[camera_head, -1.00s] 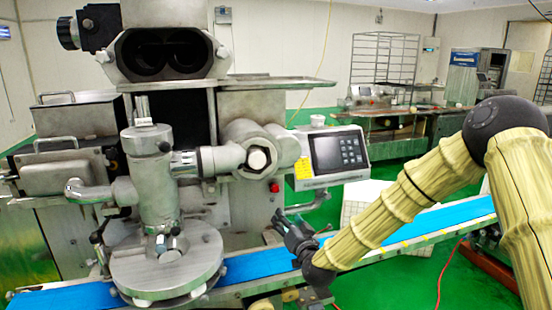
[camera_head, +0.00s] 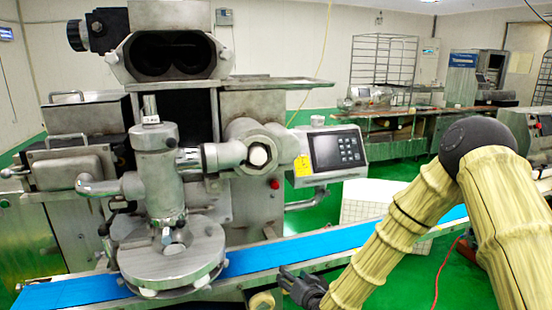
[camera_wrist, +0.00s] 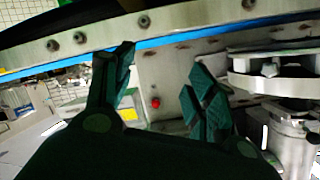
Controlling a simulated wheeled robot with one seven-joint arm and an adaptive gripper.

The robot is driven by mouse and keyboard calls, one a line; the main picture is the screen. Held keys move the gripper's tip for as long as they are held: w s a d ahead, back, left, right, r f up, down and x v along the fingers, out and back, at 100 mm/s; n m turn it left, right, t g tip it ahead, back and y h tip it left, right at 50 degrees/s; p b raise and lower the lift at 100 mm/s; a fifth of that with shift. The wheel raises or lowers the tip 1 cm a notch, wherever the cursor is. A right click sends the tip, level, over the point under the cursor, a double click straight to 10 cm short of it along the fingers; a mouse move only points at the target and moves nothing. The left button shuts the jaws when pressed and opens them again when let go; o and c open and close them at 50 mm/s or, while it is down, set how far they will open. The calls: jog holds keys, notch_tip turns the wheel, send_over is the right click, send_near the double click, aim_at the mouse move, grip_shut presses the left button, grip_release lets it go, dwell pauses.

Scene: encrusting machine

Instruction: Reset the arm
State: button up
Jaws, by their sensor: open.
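My gripper (camera_head: 286,277) is low in the head view, in front of the blue conveyor belt (camera_head: 330,243) and right of the round metal disc (camera_head: 172,260). In the wrist view my gripper (camera_wrist: 160,75) shows two dark green fingers spread apart, with nothing between them. The fingers point toward the metal side of the conveyor (camera_wrist: 180,25). My arm reaches in from the right with its elbow raised.
The steel encrusting machine (camera_head: 160,185) fills the left, with its control panel (camera_head: 335,150) and a red button (camera_head: 275,184). Workbenches (camera_head: 400,118) and a wire rack (camera_head: 380,65) stand at the back. Green floor (camera_head: 400,280) is open at the lower right.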

jog(key=s+d+f+g+h, duration=0.1)
jog(key=s+d+f+g, duration=0.2)
jog(key=s+f, duration=0.75)
jog(key=s+d+f+g+h, duration=0.1)
jog(key=s+d+f+g, duration=0.3)
jog(key=s+f, duration=0.6)
jog(key=s+d+f+g+h, duration=0.1)
jog(key=s+d, duration=0.4)
jog(key=s, duration=0.8)
jog(key=s+d+f+n+g+h, duration=0.1)
jog(key=s+d+f+g, duration=0.3)
jog(key=s, duration=1)
jog(key=shift+s+d+g+h, duration=0.3)
jog(key=shift+d+g+h, duration=0.1)
jog(key=shift+d+g, duration=0.3)
